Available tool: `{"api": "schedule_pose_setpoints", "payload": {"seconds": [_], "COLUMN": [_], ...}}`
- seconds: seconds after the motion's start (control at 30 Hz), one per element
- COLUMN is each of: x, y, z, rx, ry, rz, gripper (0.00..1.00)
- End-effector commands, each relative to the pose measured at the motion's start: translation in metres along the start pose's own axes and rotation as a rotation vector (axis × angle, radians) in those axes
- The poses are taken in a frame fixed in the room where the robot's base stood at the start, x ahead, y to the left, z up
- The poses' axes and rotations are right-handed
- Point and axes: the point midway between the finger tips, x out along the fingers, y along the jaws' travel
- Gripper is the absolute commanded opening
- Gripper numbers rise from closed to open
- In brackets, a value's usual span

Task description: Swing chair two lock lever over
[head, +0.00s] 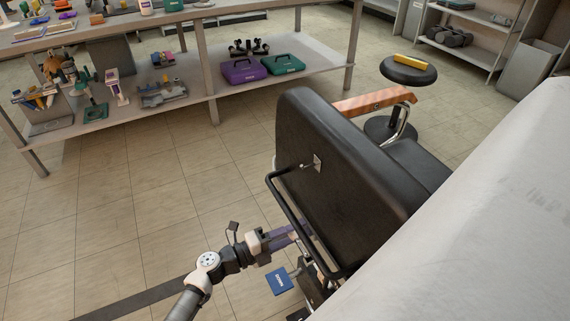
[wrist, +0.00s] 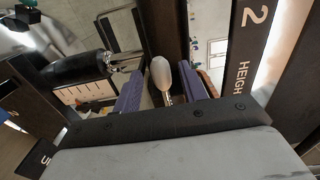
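The black chair (head: 345,165) stands in front of me with its padded back towards my arm. In the wrist view, a lever with a pale rounded knob (wrist: 161,74) on a metal stem stands between my purple fingers. A dark plate (wrist: 255,40) marked "2" and "HEIGH" is to its right. My gripper (head: 284,234) is low beside the chair's back frame; in the wrist view my gripper (wrist: 166,88) is open, with a finger on each side of the knob and visible gaps. The lever is not discernible in the head view.
A black tube frame (head: 287,200) runs around the chair back close to my gripper. A blue card (head: 279,281) hangs just below. In the wrist view a black cylinder (wrist: 80,72) lies left of the fingers. A loaded workbench (head: 150,105) stands behind; the floor at left is clear.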

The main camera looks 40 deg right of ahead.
Motion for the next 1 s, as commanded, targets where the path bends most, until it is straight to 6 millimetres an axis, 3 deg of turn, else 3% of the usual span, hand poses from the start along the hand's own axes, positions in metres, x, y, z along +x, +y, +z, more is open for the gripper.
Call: {"api": "schedule_pose_setpoints", "payload": {"seconds": [0.23,0.7,1.0], "x": [-0.003,-0.049,-0.060], "y": [0.001,0.001,0.001], "z": [0.000,0.001,0.000], "rx": [-0.002,-0.004,-0.004], "ry": [-0.001,-0.002,0.001], "rz": [0.001,0.001,0.000], "gripper": [0.42,0.42,0.42]}}
